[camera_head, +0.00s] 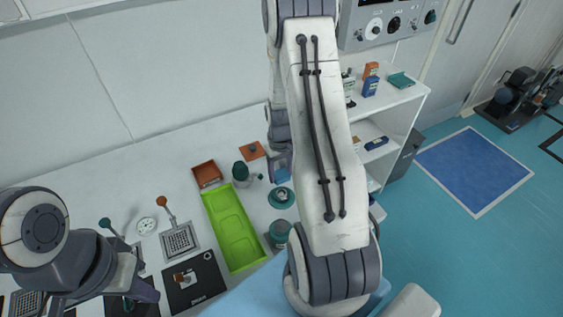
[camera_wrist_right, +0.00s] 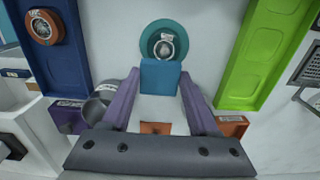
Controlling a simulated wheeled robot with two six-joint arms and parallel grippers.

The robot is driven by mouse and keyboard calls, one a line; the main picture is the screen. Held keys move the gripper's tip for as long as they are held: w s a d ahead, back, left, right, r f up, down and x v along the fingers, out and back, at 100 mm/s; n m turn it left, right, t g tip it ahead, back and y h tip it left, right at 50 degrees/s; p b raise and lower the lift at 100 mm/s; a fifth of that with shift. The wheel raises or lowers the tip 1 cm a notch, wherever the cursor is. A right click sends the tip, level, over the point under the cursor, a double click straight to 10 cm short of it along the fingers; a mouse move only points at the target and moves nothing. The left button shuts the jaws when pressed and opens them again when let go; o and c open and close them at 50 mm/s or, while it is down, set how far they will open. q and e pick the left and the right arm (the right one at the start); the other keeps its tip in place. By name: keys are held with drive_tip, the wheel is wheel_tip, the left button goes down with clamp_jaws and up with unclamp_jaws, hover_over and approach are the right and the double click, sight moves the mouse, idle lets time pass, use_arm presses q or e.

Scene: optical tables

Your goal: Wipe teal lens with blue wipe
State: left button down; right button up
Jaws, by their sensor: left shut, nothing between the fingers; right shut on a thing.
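The teal lens (camera_wrist_right: 165,47) is a round piece with a pale labelled middle on a teal round base; it also shows in the head view (camera_head: 281,200) on the white table, right of the green tray. My right gripper (camera_wrist_right: 159,88) is shut on the blue wipe (camera_wrist_right: 160,74), a small blue square between its purple fingertips. The wipe's far edge overlaps the lens base's near rim in the wrist view; I cannot tell whether they touch. My left gripper (camera_head: 148,292) is shut and empty at the lower left, far from the lens.
A green tray (camera_head: 222,210) lies left of the lens; it also shows in the wrist view (camera_wrist_right: 254,85). A blue tray (camera_wrist_right: 58,70) lies on the other side. A white shelf (camera_head: 408,104) is right.

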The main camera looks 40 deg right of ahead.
drive_tip(key=shift+r+p, duration=0.65)
drive_tip(key=shift+r, duration=0.5)
drive_tip(key=shift+f, duration=0.1)
